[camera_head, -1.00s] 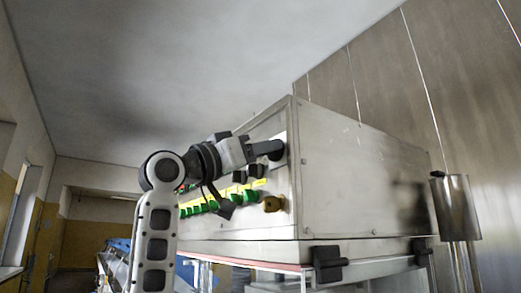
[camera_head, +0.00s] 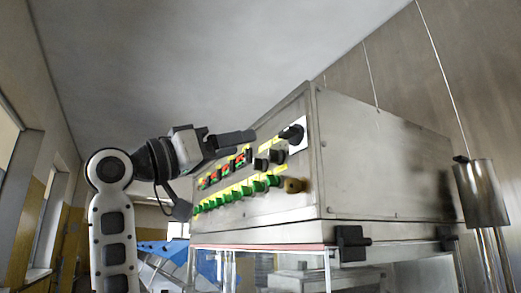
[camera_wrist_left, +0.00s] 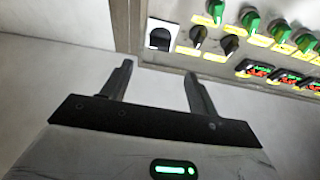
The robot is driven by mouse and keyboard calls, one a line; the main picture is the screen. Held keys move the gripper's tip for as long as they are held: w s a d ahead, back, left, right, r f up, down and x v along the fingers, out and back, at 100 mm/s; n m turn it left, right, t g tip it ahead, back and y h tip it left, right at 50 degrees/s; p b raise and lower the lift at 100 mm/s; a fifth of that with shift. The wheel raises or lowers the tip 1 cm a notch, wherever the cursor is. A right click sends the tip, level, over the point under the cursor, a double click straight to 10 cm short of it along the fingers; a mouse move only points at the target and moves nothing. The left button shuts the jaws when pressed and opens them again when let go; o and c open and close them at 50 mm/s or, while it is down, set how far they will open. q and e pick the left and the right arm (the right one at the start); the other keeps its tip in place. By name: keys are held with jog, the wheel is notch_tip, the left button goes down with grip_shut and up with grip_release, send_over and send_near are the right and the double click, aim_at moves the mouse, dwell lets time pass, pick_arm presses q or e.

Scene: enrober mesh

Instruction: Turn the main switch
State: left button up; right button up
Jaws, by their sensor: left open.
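The main switch (camera_head: 292,134) is a black knob on a white plate at the upper right of the control panel's face. It also shows in the left wrist view (camera_wrist_left: 160,38), just beyond the fingertips. My left gripper (camera_head: 246,137) is to the left of the switch in the head view, with a gap between them. In the left wrist view its two fingers (camera_wrist_left: 158,69) are apart with nothing between them, pointing toward the switch plate. My right gripper is not in view.
The panel (camera_head: 285,210) carries a row of green knobs (camera_head: 232,195), red-green displays (camera_head: 222,167), two black knobs (camera_head: 270,157) and a brownish knob (camera_head: 294,186) below the switch. A metal cylinder (camera_head: 480,192) stands at the right. Open air lies in front of the panel.

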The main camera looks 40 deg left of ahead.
pick_arm(q)
jog(key=b+v, duration=0.1)
jog(key=v, duration=0.3)
jog(key=shift+s+a, duration=0.1)
jog(key=shift+s, duration=0.2)
jog(key=shift+f, duration=0.1)
